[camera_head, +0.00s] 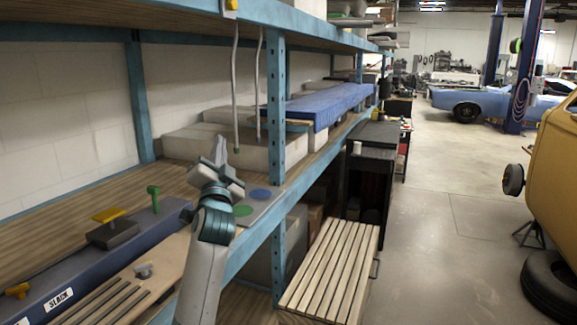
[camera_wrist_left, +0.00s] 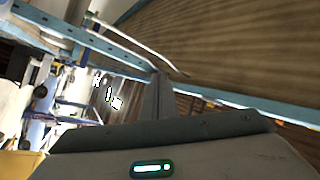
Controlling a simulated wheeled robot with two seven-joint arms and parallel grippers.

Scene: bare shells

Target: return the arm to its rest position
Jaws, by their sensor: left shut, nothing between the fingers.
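My left gripper (camera_head: 220,150) shows in the head view, raised in front of the blue shelf rack, with its fingers pointing up. It is shut and empty. In the left wrist view the closed fingers (camera_wrist_left: 160,97) stand up beyond the gripper body, with nothing between them. My left arm (camera_head: 203,270) comes up from the bottom of the head view, close to the shelf's front edge. My right gripper does not show in either view.
A blue shelf post (camera_head: 276,110) stands just right of my left gripper. A grey mat with green and blue discs (camera_head: 243,210) lies on the wooden shelf. A dark rail with knobs (camera_head: 85,255) lies at left. The aisle floor (camera_head: 440,240) is clear.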

